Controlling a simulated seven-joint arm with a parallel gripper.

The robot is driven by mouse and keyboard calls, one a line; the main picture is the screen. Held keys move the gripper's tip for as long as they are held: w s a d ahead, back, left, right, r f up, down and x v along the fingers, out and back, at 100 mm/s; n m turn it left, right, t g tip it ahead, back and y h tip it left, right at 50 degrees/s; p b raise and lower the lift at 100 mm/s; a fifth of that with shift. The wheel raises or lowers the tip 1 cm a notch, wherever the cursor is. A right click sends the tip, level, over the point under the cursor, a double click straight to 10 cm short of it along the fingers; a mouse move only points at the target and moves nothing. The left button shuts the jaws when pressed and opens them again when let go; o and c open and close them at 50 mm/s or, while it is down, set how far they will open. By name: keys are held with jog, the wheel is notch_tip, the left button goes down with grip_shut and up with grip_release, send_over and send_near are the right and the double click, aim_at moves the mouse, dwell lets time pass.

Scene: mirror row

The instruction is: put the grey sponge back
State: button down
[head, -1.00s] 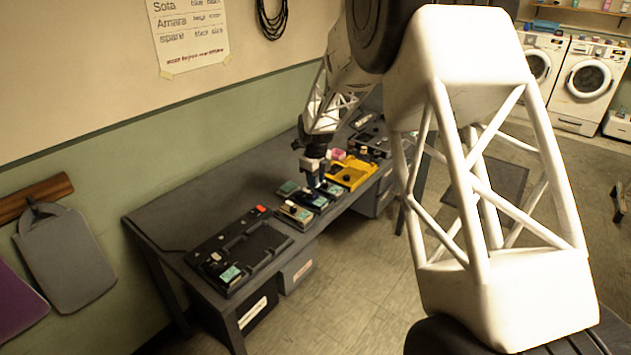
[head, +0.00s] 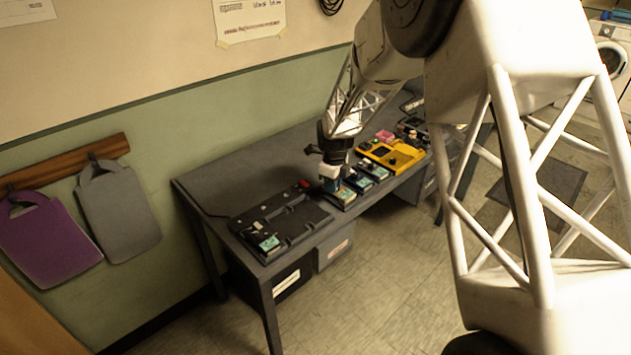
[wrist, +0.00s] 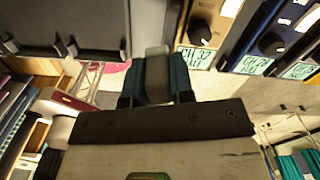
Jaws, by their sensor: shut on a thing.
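My gripper (head: 331,187) hangs over the table beside the black tray, at the left end of a row of small labelled units. In the wrist view my gripper (wrist: 157,82) has its teal fingers closed on a small grey block, the grey sponge (wrist: 157,52). The fingers hide its sides. In the head view the sponge is too small and covered to make out. I cannot tell whether it touches the table.
The black tray (head: 268,217) lies at the table's left end, with a labelled unit (head: 269,243) in its front corner. Labelled units (head: 373,172) and a yellow case (head: 408,152) stand to the right. The table's back left (head: 228,182) is bare.

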jog(key=shift+s+a+f+n, duration=0.3)
jog(key=shift+s+a+f, duration=0.05)
jog(key=shift+s+a, duration=0.25)
jog(key=shift+s+a+f+n, duration=0.35)
jog(key=shift+s+a, duration=0.1)
jog(key=shift+a, duration=0.15)
send_over(316, 180)
jog(key=shift+s+a+f, duration=0.1)
jog(key=shift+f, duration=0.6)
jog(key=shift+f, duration=1.75)
jog(key=shift+f, duration=0.2)
jog(key=c, duration=1.3)
grip_release()
jog(key=shift+o, duration=0.2)
jog(key=shift+r, duration=0.2)
notch_tip(316, 180, up, 12)
